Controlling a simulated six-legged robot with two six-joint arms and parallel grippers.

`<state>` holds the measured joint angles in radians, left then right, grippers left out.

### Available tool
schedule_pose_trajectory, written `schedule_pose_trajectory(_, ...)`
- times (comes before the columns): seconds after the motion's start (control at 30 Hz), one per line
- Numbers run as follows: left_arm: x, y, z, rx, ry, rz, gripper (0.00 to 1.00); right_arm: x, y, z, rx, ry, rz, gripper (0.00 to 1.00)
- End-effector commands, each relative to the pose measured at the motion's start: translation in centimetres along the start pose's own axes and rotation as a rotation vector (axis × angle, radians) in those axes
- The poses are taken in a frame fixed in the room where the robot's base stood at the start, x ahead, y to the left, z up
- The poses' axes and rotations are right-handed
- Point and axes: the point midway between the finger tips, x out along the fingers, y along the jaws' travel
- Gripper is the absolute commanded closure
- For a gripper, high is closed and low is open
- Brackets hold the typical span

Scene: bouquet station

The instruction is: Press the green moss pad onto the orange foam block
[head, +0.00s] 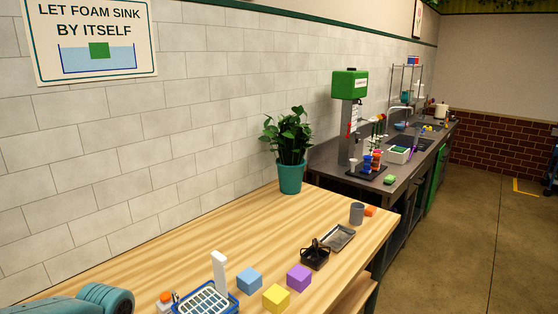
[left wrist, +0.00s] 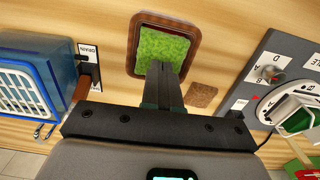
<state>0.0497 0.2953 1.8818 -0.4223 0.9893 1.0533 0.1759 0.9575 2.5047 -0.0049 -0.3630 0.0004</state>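The green moss pad (left wrist: 162,45) lies in a shallow brown tray (left wrist: 134,48) in the left wrist view. My left gripper (left wrist: 160,66) points at its near edge. Its two dark fingers are together in the middle, and I see nothing clearly held between them. Whether the fingertips touch the pad cannot be told. They cover part of its near edge. A small orange block (head: 370,211) sits beside a grey cup at the table's far right end; I cannot tell if it is the foam block. In the head view my left gripper is out of frame, and no right gripper shows.
Blue (head: 249,281), yellow (head: 276,298) and purple (head: 299,278) cubes stand on the table near a blue rack (head: 230,304). A black caddy (head: 315,255) and metal tray (head: 338,237) lie beyond. A brown patch (left wrist: 201,94) and grey device (left wrist: 285,62) flank the gripper.

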Motion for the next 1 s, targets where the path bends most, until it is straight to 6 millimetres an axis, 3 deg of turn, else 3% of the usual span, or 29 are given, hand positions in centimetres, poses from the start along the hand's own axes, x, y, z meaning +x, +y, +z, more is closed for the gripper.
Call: schedule_pose_trajectory(1.0,1.5,0.0,0.0,0.0,0.0,0.0,1.0,1.3,0.5,0.0,0.0,0.0,0.0,0.1)
